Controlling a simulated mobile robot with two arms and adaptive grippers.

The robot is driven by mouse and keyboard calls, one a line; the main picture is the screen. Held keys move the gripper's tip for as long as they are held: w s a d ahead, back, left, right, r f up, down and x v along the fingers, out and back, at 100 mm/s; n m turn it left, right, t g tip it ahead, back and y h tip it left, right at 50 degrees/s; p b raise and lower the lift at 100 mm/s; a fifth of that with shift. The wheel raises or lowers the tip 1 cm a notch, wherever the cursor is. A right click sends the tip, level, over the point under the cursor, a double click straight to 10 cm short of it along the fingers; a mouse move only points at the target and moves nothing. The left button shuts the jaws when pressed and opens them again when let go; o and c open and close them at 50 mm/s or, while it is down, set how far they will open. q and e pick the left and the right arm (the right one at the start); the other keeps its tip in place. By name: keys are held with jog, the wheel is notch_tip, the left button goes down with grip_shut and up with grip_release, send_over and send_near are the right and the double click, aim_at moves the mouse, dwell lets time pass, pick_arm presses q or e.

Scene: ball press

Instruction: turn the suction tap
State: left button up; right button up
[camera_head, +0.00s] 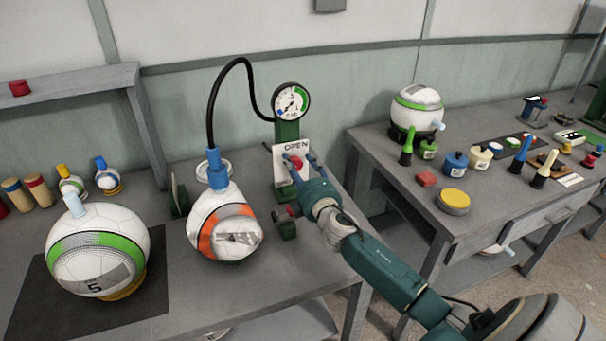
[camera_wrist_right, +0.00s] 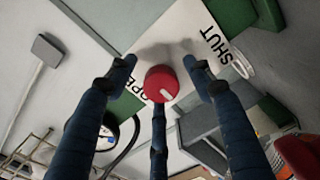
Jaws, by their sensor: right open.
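The suction tap is a round red knob (camera_head: 296,161) on a white panel (camera_head: 280,168) marked OPEN at its top edge. In the right wrist view the red knob (camera_wrist_right: 160,82) has a white mark towards its lower right. The words OPEN and SHUT stand on the white panel (camera_wrist_right: 178,38) on either side of it. My right gripper (camera_head: 300,159) is open in front of the panel. In the right wrist view its blue fingers (camera_wrist_right: 164,74) are spread around the knob, with gaps to the left and right. My left gripper is out of view.
A gauge (camera_head: 291,101) stands above the panel, with a black hose (camera_head: 212,100) running to a blue fitting (camera_head: 217,170) on an orange-white ball (camera_head: 205,215). A green-white ball (camera_head: 85,235) stands at left. The right table (camera_head: 400,165) carries bottles, tools and another ball.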

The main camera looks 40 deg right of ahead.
jog(key=v, duration=1.1)
jog(key=shift+s, duration=0.4)
jog(key=shift+d+f, duration=0.15)
